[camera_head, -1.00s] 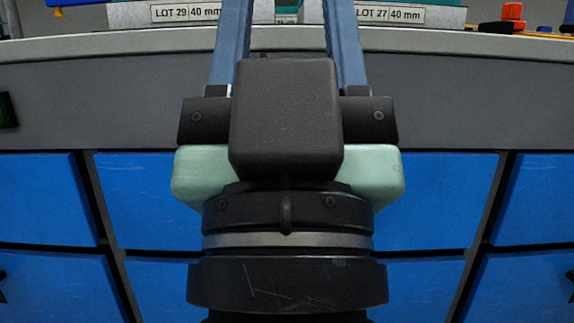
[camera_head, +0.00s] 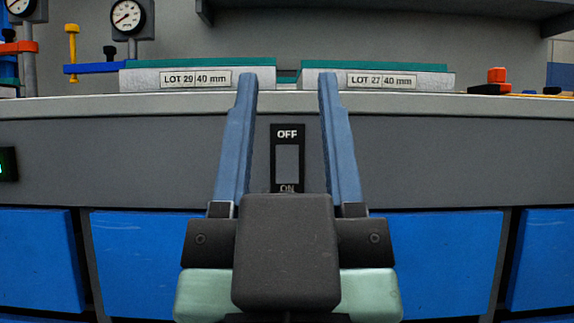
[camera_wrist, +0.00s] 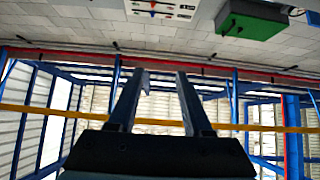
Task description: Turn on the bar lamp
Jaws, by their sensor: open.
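A dark switch plate (camera_head: 287,130) is set in the grey bench front, marked OFF at the top and ON at the bottom, with a grey rocker (camera_head: 288,160) between. I cannot tell which way the rocker is tilted. My gripper (camera_head: 288,82) is open and empty. In the head view its two blue fingers stand on either side of the switch, and my gripper body covers the area just below the ON mark. The fingers also show in the wrist view (camera_wrist: 161,75), pointing at a distant wall and ceiling. I cannot make out a bar lamp.
Two panels labelled LOT 29 (camera_head: 180,79) and LOT 27 (camera_head: 400,80) lie on the bench top (camera_head: 480,101). Pressure gauges (camera_head: 126,16) stand at the back left. Blue drawers (camera_head: 140,260) fill the front below. A dark shelf (camera_head: 400,10) hangs above.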

